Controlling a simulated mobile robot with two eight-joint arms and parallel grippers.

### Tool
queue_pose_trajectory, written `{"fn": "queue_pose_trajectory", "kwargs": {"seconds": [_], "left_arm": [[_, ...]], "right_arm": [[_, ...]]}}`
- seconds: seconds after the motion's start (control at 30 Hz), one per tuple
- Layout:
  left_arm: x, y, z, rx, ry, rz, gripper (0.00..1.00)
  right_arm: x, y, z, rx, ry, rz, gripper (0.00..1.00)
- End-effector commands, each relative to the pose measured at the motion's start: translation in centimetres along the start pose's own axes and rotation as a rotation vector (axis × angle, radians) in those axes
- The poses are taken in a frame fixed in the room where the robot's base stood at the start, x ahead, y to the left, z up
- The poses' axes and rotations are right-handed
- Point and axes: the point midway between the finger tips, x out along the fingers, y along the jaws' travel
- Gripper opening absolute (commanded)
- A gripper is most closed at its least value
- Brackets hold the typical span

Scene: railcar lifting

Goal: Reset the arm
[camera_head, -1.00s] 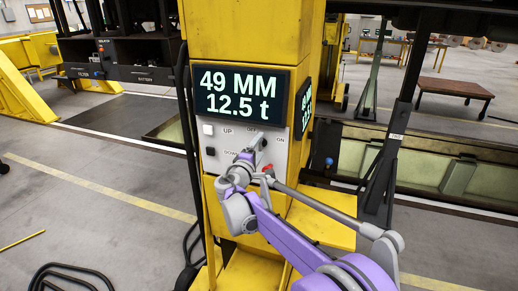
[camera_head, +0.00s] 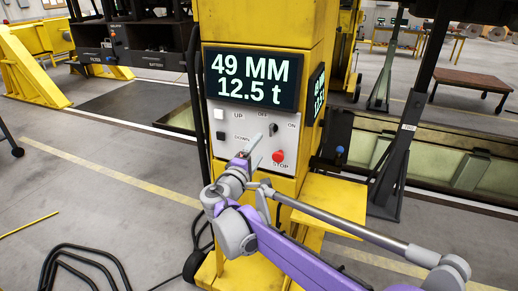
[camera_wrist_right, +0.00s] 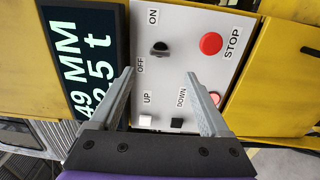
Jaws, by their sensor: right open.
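My right gripper (camera_head: 250,150) is open and empty in front of the light grey control panel (camera_head: 240,120) on the yellow column. The panel carries a black OFF/ON knob (camera_head: 272,129), a red STOP button (camera_head: 278,156), a white UP button (camera_head: 219,114) and a black DOWN button (camera_head: 221,135). In the right wrist view, the fingers (camera_wrist_right: 160,73) are spread apart, with the knob (camera_wrist_right: 159,47) beyond their tips and apart from them. The right finger partly hides a second red round part (camera_wrist_right: 214,98). My left gripper is out of view.
The display (camera_head: 254,78) above the panel reads 49 MM and 12.5 t. A yellow step (camera_head: 330,200) juts out right of the column. A dark support stand (camera_head: 395,165) stands to the right.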

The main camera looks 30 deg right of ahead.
Motion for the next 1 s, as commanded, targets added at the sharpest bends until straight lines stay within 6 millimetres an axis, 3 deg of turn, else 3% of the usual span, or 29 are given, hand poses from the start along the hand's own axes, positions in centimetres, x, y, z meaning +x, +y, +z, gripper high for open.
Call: {"fn": "queue_pose_trajectory", "kwargs": {"seconds": [0.37,0.47,0.57,0.67,0.8,1.0], "left_arm": [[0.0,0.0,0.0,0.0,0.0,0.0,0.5],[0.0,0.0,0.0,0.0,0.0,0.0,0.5],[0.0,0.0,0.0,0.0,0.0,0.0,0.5],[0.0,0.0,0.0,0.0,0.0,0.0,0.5],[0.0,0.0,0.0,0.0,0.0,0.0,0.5],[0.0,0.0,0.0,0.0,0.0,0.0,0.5]], "right_arm": [[0.0,0.0,0.1,0.003,-0.001,-0.004,0.8],[-0.5,-0.8,1.3,0.03,-0.011,-0.051,0.8],[-2.1,-3.1,4.0,0.104,-0.036,-0.173,0.8],[-5.2,-6.8,7.6,0.217,-0.07,-0.357,0.8],[-11.3,-12.8,11.7,0.402,-0.114,-0.641,0.8],[-21.3,-19.9,14.6,0.667,-0.153,-1.014,0.8]]}}
